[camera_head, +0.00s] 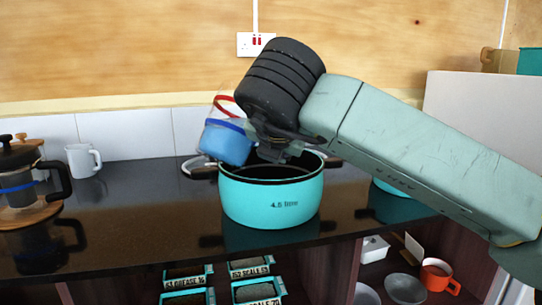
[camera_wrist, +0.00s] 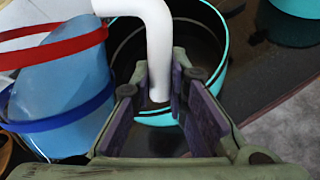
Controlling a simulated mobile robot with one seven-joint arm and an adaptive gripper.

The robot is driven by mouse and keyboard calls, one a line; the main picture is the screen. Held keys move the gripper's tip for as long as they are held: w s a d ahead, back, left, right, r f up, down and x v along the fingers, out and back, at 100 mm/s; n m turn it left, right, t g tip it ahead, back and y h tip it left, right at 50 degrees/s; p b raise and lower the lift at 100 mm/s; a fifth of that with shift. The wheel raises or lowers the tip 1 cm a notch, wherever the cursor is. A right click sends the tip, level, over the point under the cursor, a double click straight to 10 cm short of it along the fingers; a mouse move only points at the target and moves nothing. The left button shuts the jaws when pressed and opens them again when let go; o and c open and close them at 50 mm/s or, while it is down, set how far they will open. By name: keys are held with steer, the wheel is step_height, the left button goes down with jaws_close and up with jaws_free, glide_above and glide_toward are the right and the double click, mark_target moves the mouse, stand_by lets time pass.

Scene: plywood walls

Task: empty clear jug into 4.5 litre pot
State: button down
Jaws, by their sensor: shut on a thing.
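The clear jug (camera_head: 228,142) has a red band, a blue band and blue contents. It is held tilted over the left part of the turquoise 4.5 litre pot (camera_head: 270,203). My gripper (camera_head: 279,152) is above the pot opening and shut on the jug's white handle. In the wrist view the handle (camera_wrist: 158,45) runs down between the finger pads of my gripper (camera_wrist: 162,88). The jug body (camera_wrist: 60,95) is at the left there, and the pot's rim (camera_wrist: 222,62) is behind the handle. My gripper and wrist partly hide the jug in the head view. No stream of liquid is visible.
A cafetiere (camera_head: 18,185) on a wooden board and a white mug (camera_head: 83,160) stand at the left of the dark counter (camera_head: 135,215). Another turquoise vessel (camera_head: 388,188) is partly hidden behind my arm. Shelves below hold labelled boxes (camera_head: 187,272), bowls and an orange mug (camera_head: 438,277).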

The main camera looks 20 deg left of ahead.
steer(key=shift+f+g+p, duration=0.15)
steer(key=shift+g+p, duration=0.65)
steer(key=shift+p, duration=1.1)
steer(key=shift+s+a+f+m+g+y+p, duration=0.1)
steer(key=shift+s+f+m+g+y+p, duration=0.3)
steer(key=shift+p, duration=0.95)
steer(key=shift+w+a+f+m+g+p, duration=0.1)
steer(key=shift+g+p, duration=0.55)
steer(key=shift+p, duration=0.75)
steer(key=shift+s+f+m+g+y+p, duration=0.2)
steer(key=shift+g+p, duration=0.35)
steer(key=shift+p, duration=0.8)
steer(key=shift+s+r+m+g+p, duration=0.25)
steer(key=shift+r+g+p, duration=0.45)
steer(key=shift+p, duration=1.6)
steer(key=shift+w+d+f+m+g+y+p, duration=0.15)
steer(key=shift+w+f+m+g+y+p, duration=0.2)
steer(key=shift+w+g, duration=0.4)
steer(key=shift+f+g, duration=0.15)
steer(key=shift+g, duration=0.4)
